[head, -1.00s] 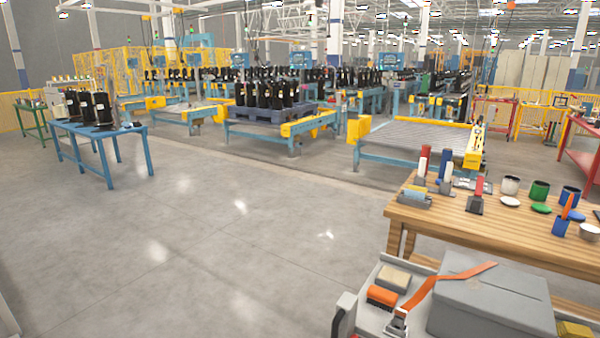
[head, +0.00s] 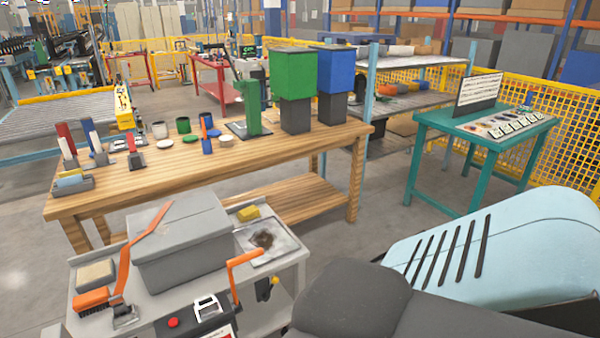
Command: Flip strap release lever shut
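An orange strap (head: 146,244) runs over a grey lidded box (head: 180,256) on a light grey cart. A metal strap buckle (head: 123,311) sits at the strap's lower end, at the cart's front left. I cannot tell from here whether its lever is up or down. An orange bent handle (head: 236,268) stands up at the right of the box, beside a dark panel with a red button (head: 173,322). Which of these is the strap release lever is not clear. Neither of my grippers is in view.
A wooden workbench (head: 240,153) with cups and green and blue bins stands behind the cart (head: 297,247). A teal table (head: 440,122) stands right. Floor is clear between bench and teal table.

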